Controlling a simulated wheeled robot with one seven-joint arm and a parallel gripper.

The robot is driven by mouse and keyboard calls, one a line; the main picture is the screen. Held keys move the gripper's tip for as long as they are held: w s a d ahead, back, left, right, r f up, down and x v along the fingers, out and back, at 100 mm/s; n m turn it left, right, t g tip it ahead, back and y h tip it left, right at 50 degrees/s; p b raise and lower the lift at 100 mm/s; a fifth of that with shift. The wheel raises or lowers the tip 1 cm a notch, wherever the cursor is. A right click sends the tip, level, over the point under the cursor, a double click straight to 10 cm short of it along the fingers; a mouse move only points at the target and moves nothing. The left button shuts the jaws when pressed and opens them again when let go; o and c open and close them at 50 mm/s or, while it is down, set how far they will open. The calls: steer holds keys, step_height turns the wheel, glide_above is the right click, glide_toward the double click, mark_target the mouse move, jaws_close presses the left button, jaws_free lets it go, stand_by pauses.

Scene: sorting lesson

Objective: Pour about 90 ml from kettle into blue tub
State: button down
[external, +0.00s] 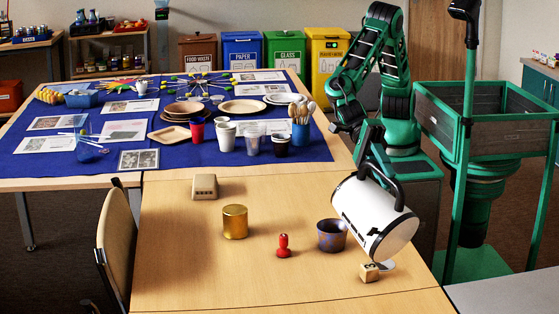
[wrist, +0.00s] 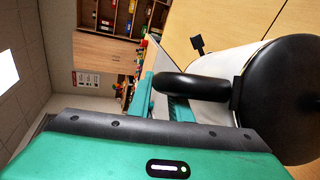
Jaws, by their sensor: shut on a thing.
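The white kettle (external: 372,218), with black trim and a black handle (external: 384,172), hangs tilted well over to one side above the right part of the near table. My gripper (external: 376,150) is shut on the handle, which also shows between the green fingers in the wrist view (wrist: 190,87). The kettle's black round end (wrist: 285,95) fills the right of that view. The dark blue-purple tub (external: 332,236) stands upright on the table, just left of the kettle and partly behind it. No stream of liquid is visible, and the tub's contents cannot be made out.
A small wooden block (external: 369,272) sits under the kettle's lower end. A red peg-shaped piece (external: 283,247), a gold cylinder (external: 235,222) and a beige box (external: 204,187) stand to the left. Cups and plates crowd the blue cloth (external: 290,158) behind. The table's front left is clear.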

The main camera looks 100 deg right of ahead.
steer(key=shift+w+d+r+y, duration=0.1)
steer(key=shift+w+d+y, duration=0.1)
steer(key=shift+d+y, duration=0.15)
steer(key=shift+w+d+f+m+y+p, duration=0.2)
steer(key=shift+w+d, duration=0.1)
steer(key=shift+d, duration=0.15)
steer(key=shift+w+d+f+m+y+p, duration=0.15)
steer(key=shift+w+d, duration=0.1)
steer(key=shift+d, duration=0.2)
steer(key=shift+d+p, duration=0.2)
steer(key=shift+p, duration=0.3)
stand_by(1.3)
